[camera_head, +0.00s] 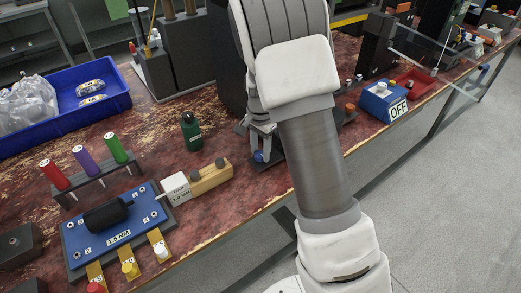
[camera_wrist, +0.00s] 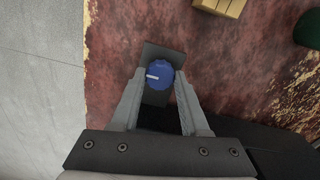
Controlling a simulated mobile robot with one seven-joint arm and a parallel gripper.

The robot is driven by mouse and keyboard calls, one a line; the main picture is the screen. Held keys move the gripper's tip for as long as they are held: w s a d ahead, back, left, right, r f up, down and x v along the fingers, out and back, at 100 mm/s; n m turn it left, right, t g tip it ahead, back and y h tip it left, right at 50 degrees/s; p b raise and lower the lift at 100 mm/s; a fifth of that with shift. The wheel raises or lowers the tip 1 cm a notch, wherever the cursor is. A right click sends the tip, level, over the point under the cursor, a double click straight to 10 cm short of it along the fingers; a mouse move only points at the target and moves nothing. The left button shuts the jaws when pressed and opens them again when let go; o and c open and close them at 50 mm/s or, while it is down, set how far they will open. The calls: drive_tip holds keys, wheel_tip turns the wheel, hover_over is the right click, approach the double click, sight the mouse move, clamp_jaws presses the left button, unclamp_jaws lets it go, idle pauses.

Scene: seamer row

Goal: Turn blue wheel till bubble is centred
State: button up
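The blue wheel (camera_wrist: 158,76) is a round knob with a white mark pointing left in the wrist view. It sits on a dark rectangular block (camera_wrist: 155,97). My gripper (camera_wrist: 161,78) has one finger on each side of the wheel, and the fingers look spread with narrow gaps beside it. In the head view the wheel (camera_head: 259,156) shows as a small blue patch at the tips of my gripper (camera_head: 262,149), mostly hidden by the fingers and arm. I cannot make out a bubble in either view.
The worn red bench (camera_head: 225,205) has its front edge just beside the wheel. A wooden block (camera_head: 210,177) and a green bottle (camera_head: 191,131) stand to the left. A blue plate fixture (camera_head: 115,228) is at front left, and a blue box marked OFF (camera_head: 384,101) at right.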

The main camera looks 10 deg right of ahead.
clamp_jaws()
drive_tip(key=n+p, duration=0.1)
drive_tip(key=n, duration=0.3)
drive_tip(key=shift+n, duration=0.4)
drive_tip(key=n, duration=0.4)
drive_tip(key=shift+n, duration=0.4)
drive_tip(key=o, duration=0.8)
unclamp_jaws()
drive_tip(key=shift+r+p, duration=0.1)
drive_tip(key=shift+p, duration=0.2)
